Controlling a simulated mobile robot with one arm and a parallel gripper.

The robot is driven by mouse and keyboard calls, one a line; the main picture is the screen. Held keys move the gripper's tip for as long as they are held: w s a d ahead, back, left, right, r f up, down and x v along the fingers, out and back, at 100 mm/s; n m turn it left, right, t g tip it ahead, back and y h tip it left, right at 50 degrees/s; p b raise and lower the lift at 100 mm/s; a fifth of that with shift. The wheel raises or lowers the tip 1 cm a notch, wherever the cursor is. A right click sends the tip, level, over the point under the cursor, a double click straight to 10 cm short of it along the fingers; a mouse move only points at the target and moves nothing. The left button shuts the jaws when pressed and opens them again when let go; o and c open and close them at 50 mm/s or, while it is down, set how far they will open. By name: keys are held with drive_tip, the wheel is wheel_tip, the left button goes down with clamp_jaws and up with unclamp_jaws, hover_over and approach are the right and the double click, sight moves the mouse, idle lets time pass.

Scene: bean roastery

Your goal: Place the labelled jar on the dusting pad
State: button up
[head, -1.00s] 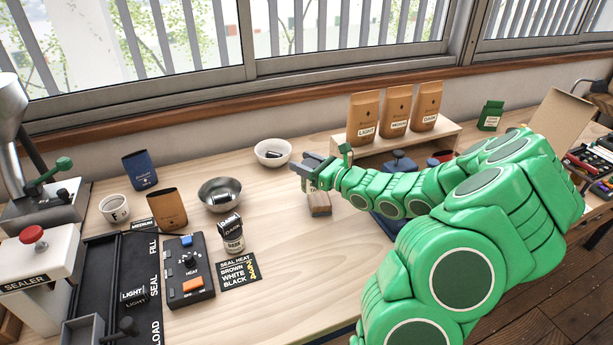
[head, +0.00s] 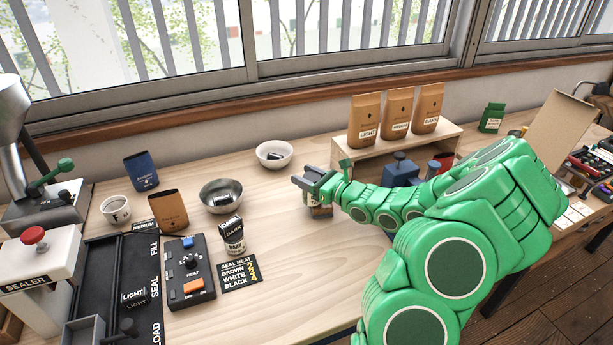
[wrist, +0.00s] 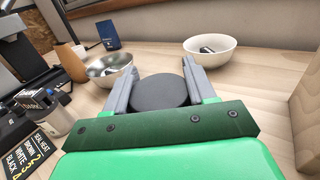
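A squat brownish jar (head: 320,211) stands on the bench directly below my gripper (head: 308,181) in the head view. Its label cannot be read. In the wrist view, a dark round lid (wrist: 160,93) lies between the two grey fingers of my gripper (wrist: 160,76). The fingers flank the lid closely; whether they press on it I cannot tell. I cannot pick out the dusting pad; my arm hides part of the bench.
A white bowl (head: 287,148) and a steel bowl (head: 207,206) stand left of my gripper. A wooden shelf (head: 448,133) with three brown bags is behind my arm. A lettered black card (head: 239,276) and a heat control box (head: 187,270) lie left. The front middle bench is clear.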

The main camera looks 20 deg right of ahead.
sight(315, 178)
drive_tip(key=o, duration=0.4)
drive_tip(key=shift+r, duration=0.1)
drive_tip(key=shift+s+d, duration=0.1)
drive_tip(key=shift+v, duration=1.25)
drive_tip(key=shift+s+r, duration=0.15)
drive_tip(key=shift+r, duration=3.35)
